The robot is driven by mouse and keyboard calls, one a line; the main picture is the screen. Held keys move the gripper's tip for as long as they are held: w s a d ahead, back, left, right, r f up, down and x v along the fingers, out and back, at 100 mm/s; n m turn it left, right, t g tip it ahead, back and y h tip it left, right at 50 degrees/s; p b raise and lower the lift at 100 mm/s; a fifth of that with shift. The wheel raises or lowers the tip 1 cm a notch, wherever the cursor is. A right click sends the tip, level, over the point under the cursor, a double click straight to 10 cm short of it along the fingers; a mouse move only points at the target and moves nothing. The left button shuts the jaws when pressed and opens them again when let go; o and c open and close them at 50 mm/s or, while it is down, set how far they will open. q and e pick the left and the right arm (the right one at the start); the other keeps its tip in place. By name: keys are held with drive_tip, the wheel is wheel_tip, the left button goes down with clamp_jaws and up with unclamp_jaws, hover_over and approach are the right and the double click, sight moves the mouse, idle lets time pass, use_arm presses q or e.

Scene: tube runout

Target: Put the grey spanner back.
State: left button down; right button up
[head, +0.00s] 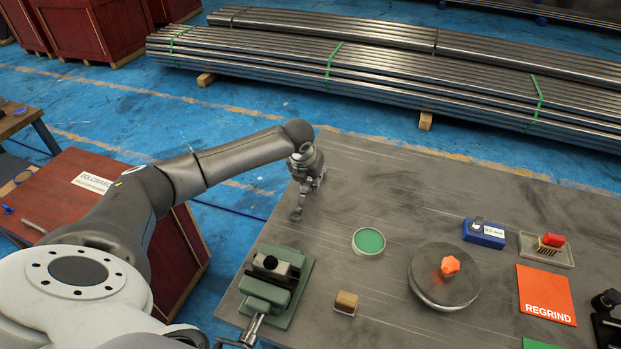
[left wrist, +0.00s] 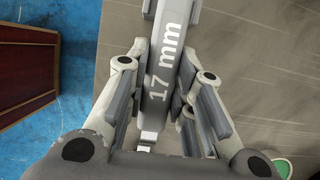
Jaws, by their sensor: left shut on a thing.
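The grey spanner (left wrist: 164,55), marked "17 mm", lies between the two fingers of my left gripper (left wrist: 168,105) in the left wrist view. The gripper is shut on it. In the head view my left gripper (head: 309,178) is at the far left corner of the grey workbench (head: 400,190), and the end of the spanner (head: 297,212) points toward the near side. I cannot tell whether the spanner touches the bench top. My right gripper is not in view.
A green vise (head: 275,285), a wooden block (head: 346,302), a green-topped round tin (head: 368,241) and a round metal plate with an orange knob (head: 445,275) stand on the bench. Further right are a blue box (head: 484,233), a brush tray (head: 546,249) and an orange "REGRIND" card (head: 546,294).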

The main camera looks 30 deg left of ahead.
use_arm(q)
drive_tip(key=shift+f+b, duration=0.3)
drive_tip(key=shift+f, duration=0.1)
drive_tip(key=c, duration=1.2)
unclamp_jaws()
drive_tip(key=shift+o, duration=0.4)
drive_tip(key=o, duration=0.4)
drive_tip(key=shift+p+v, duration=2.1)
drive_tip(key=shift+v, duration=0.95)
